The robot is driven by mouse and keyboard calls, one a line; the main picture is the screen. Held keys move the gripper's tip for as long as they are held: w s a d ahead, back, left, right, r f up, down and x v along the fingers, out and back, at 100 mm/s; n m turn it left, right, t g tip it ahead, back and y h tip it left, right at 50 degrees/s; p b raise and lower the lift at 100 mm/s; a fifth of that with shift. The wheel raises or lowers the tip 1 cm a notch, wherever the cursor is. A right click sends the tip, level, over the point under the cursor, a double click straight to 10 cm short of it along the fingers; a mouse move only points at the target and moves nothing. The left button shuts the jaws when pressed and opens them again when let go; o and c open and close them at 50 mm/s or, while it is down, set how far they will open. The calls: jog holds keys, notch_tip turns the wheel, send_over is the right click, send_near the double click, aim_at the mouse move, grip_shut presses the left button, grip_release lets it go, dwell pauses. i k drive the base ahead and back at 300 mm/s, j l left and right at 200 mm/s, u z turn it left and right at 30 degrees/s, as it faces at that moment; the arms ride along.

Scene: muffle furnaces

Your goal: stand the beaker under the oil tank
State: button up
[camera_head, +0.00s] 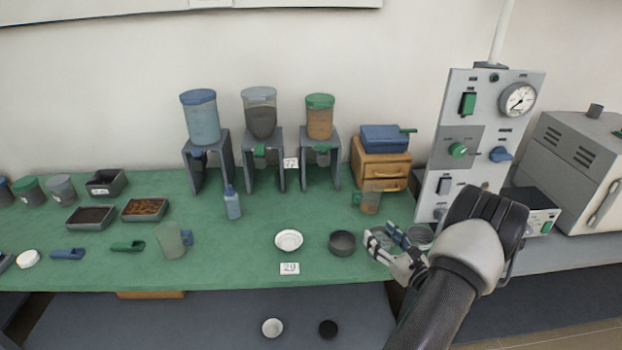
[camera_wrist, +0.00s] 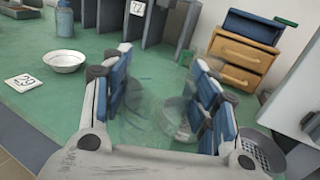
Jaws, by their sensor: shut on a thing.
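My gripper (camera_head: 388,243) is at the front right of the green bench. In the wrist view its blue-padded fingers (camera_wrist: 160,100) are closed around a faint, clear glass vessel, apparently the beaker (camera_wrist: 140,108). Its outline is blurred, and I cannot tell whether its base touches the bench. Three tanks stand on dark grey stands at the back: a blue-lidded one (camera_head: 201,118), a grey-lidded one (camera_head: 260,115) and a green-lidded one with orange-brown contents (camera_head: 319,120). The last looks most like the oil tank, but I read no name. The space under its stand (camera_head: 322,165) looks empty.
A clear jug with a green handle (camera_head: 371,199) stands between my gripper and the wooden drawers (camera_head: 380,170). A dark bowl (camera_head: 342,243), white dish (camera_head: 289,240) and blue bottle (camera_head: 232,203) stand leftward. The control panel (camera_head: 487,140) rises at right. Mid-bench is fairly clear.

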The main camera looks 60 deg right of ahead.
aim_at(321, 200)
jog(key=i+l+u, duration=0.1)
jog(key=l, duration=0.2)
jog(key=i+l+u, duration=0.2)
jog(key=l, duration=0.45)
jog(key=i+l+u, duration=0.1)
jog(key=l, duration=0.25)
jog(key=i, duration=0.1)
